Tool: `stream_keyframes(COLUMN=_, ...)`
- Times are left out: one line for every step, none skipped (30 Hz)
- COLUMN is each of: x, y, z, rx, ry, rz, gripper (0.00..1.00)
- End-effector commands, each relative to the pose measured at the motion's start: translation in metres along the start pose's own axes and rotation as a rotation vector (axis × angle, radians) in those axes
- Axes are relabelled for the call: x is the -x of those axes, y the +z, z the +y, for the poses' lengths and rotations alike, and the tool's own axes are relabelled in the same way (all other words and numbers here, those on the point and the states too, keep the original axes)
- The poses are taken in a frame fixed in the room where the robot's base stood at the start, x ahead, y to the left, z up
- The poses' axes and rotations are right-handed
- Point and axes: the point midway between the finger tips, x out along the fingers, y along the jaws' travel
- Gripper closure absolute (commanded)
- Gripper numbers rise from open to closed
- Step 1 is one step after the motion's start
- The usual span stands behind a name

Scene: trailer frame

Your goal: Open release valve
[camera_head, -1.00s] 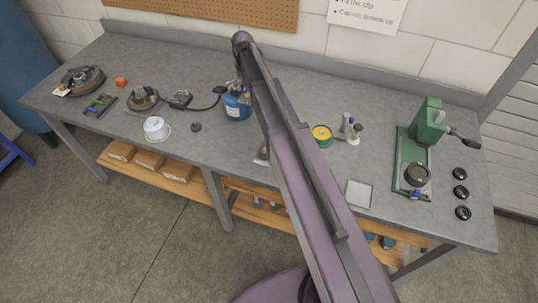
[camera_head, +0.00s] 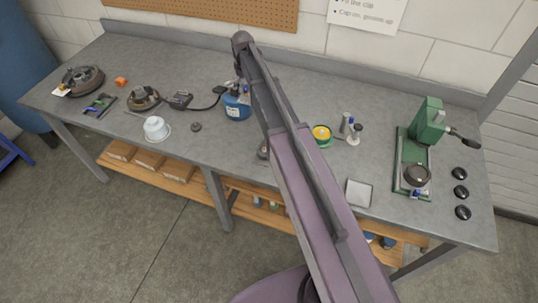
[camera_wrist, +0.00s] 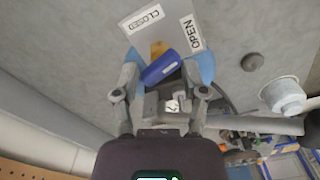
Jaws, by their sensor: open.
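The release valve has a blue lever (camera_wrist: 161,67) with a brass-coloured part (camera_wrist: 158,48) by it, in the wrist view. A grey plate (camera_wrist: 165,25) beyond it carries a CLOSED label on the left and an OPEN label on the right. The lever lies at a slant. My gripper (camera_wrist: 160,72) is open, with one fingertip on each side of the lever; contact cannot be told. A blue canister (camera_head: 237,110) stands on the bench under the valve in the head view, where my arm hides most of the gripper and lever.
The grey bench (camera_head: 300,180) holds a white cup-like part (camera_head: 156,129), a small dark puck (camera_head: 196,127), a black device (camera_head: 180,99) cabled toward the canister, and brake-like discs (camera_head: 83,80) at left. A green press (camera_head: 425,125) and several black knobs are at right.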

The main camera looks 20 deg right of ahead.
Motion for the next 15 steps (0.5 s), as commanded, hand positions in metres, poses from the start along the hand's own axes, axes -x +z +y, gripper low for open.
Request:
stream_keyframes(x=0.0, y=0.0, z=0.0, rx=0.03, ry=0.0, rz=0.0, gripper=0.44)
stream_keyframes(x=0.0, y=0.0, z=0.0, rx=0.05, ry=0.0, rz=0.0, gripper=0.44)
stream_keyframes(x=0.0, y=0.0, z=0.0, rx=0.077, ry=0.0, rz=0.0, gripper=0.44)
stream_keyframes(x=0.0, y=0.0, z=0.0, rx=0.097, ry=0.0, rz=0.0, gripper=0.44)
stream_keyframes(x=0.0, y=0.0, z=0.0, rx=0.116, ry=0.0, rz=0.0, gripper=0.44)
stream_keyframes(x=0.0, y=0.0, z=0.0, rx=0.143, ry=0.0, rz=0.0, gripper=0.44)
stream_keyframes(x=0.0, y=0.0, z=0.0, rx=0.163, ry=0.0, rz=0.0, gripper=0.44)
stream_keyframes(x=0.0, y=0.0, z=0.0, rx=0.182, ry=0.0, rz=0.0, gripper=0.44)
stream_keyframes(x=0.0, y=0.0, z=-0.0001, rx=0.209, ry=0.0, rz=0.0, gripper=0.44)
stream_keyframes(x=0.0, y=0.0, z=-0.0001, rx=0.23, ry=0.0, rz=0.0, gripper=0.44)
stream_keyframes(x=0.0, y=0.0, z=-0.0001, rx=0.249, ry=0.0, rz=0.0, gripper=0.44)
stream_keyframes(x=0.0, y=0.0, z=-0.0001, rx=0.275, ry=0.0, rz=0.0, gripper=0.44)
stream_keyframes(x=0.0, y=0.0, z=-0.0001, rx=0.295, ry=0.0, rz=0.0, gripper=0.44)
stream_keyframes(x=0.0, y=0.0, z=-0.0001, rx=0.315, ry=0.0, rz=0.0, gripper=0.44)
stream_keyframes(x=0.0, y=0.0, z=-0.0001, rx=0.341, ry=0.0, rz=0.0, gripper=0.44)
